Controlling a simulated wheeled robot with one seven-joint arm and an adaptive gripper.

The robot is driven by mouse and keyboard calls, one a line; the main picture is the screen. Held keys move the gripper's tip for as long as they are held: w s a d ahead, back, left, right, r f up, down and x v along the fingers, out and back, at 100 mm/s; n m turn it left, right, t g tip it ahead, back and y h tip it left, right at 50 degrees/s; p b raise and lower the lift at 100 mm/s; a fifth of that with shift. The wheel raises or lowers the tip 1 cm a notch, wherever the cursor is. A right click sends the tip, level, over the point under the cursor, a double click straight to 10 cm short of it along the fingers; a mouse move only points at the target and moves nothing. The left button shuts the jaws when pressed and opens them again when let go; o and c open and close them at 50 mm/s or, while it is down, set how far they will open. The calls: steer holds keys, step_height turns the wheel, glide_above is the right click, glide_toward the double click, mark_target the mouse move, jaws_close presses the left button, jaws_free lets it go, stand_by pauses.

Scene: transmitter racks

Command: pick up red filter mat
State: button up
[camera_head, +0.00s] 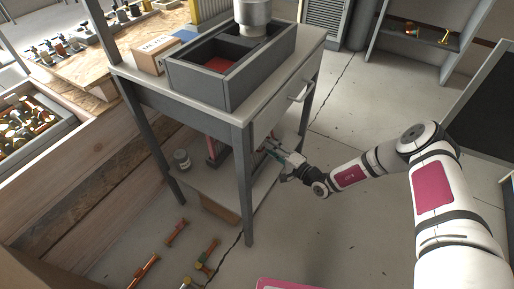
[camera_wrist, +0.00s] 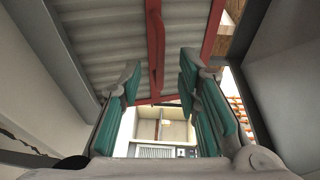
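The red filter mat (camera_wrist: 156,45) fills the upper middle of the wrist view as a red frame with a centre bar over grey corrugated material. In the head view, a red part (camera_head: 211,149) shows under the table, mostly hidden by the table's leg and apron. My gripper (camera_head: 273,152) is at the table's right side, below the drawer handle. In the wrist view my gripper (camera_wrist: 160,75) is open, with its green-padded fingers apart. The centre bar appears between the fingertips in the picture; I cannot tell whether they touch it.
The grey table (camera_head: 140,80) has a lower shelf (camera_head: 195,184) with a small can (camera_head: 182,159). A grey divided bin (camera_head: 200,87) with red material inside stands on top, beside a cardboard box (camera_head: 155,55). Several tools lie on the floor at front left.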

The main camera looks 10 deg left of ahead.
steer(key=b+x, duration=0.1)
steer(key=x, duration=0.2)
steer(key=shift+w+a, duration=0.1)
steer(key=shift+a, duration=0.2)
jaws_close()
steer(key=shift+r, duration=0.1)
step_height(320, 180, up, 9)
steer(key=p, duration=0.3)
steer(key=shift+r+p, duration=0.2)
steer(key=shift+p, duration=0.15)
steer(key=s+d+f+t+y+b, duration=0.1)
steer(key=d+f+b, duration=0.3)
steer(key=b, duration=0.8)
steer(key=s+d+y, duration=0.1)
steer(key=d, duration=0.1)
steer(key=shift+d+f+m+t+y, duration=0.25)
steer(key=shift+f+m+t+y, duration=0.05)
steer(key=shift+f+m+t, duration=0.1)
steer(key=shift+r, duration=0.1)
